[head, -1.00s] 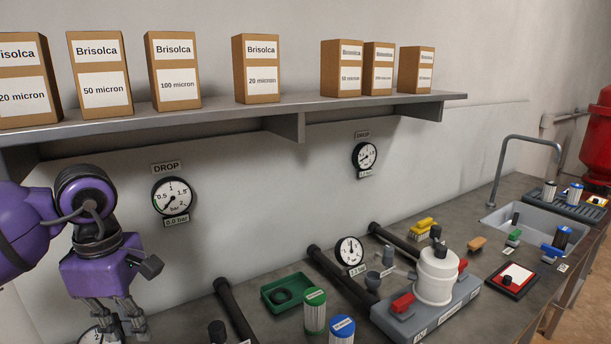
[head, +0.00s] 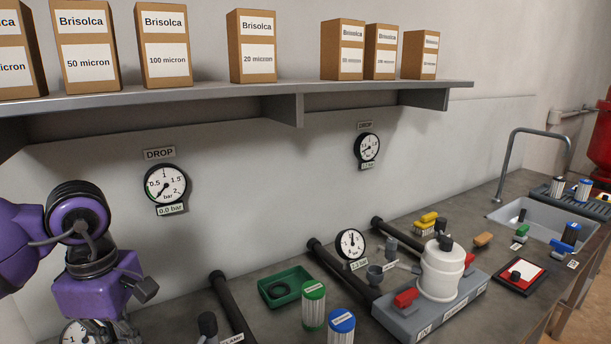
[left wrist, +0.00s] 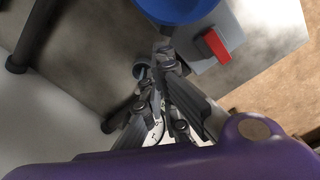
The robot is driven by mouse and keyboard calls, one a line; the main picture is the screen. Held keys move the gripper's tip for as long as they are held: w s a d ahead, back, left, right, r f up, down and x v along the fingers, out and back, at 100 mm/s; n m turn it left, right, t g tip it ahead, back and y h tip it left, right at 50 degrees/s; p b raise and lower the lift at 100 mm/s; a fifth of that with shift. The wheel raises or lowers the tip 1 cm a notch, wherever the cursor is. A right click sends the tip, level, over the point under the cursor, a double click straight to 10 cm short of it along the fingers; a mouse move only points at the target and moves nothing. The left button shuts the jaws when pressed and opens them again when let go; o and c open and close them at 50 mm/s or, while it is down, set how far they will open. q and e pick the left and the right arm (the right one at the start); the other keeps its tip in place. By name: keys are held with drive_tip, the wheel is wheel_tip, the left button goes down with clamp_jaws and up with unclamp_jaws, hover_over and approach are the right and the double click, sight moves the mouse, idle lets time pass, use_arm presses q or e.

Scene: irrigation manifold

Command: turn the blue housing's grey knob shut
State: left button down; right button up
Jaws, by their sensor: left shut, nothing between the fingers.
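The blue housing (left wrist: 180,6) shows at the top of the left wrist view, cut off by the frame edge. It is out of the head view. My left gripper (left wrist: 167,58) is shut and empty, its fingertips just below the housing's edge in that view; I cannot tell whether they touch anything. A small rounded grey-blue part (left wrist: 140,70) shows beside the fingertips, partly hidden; I cannot tell if it is the grey knob. In the head view my left gripper (head: 104,332) hangs fingers down at the lower left. My right gripper is not in view.
A red lever (left wrist: 216,45) sits on a grey base beside the blue housing. A gauge (head: 74,333) stands near my left fingers. A dark pipe (head: 232,308), green tray (head: 300,276), two filter cartridges and a white housing (head: 440,270) stand to the right. A shelf (head: 220,101) with boxes runs above.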

use_arm(q)
drive_tip(key=shift+s+f, duration=0.2)
drive_tip(key=shift+f, duration=0.2)
drive_tip(key=shift+w+a, duration=0.15)
drive_tip(key=shift+w, duration=0.35)
idle(0.5)
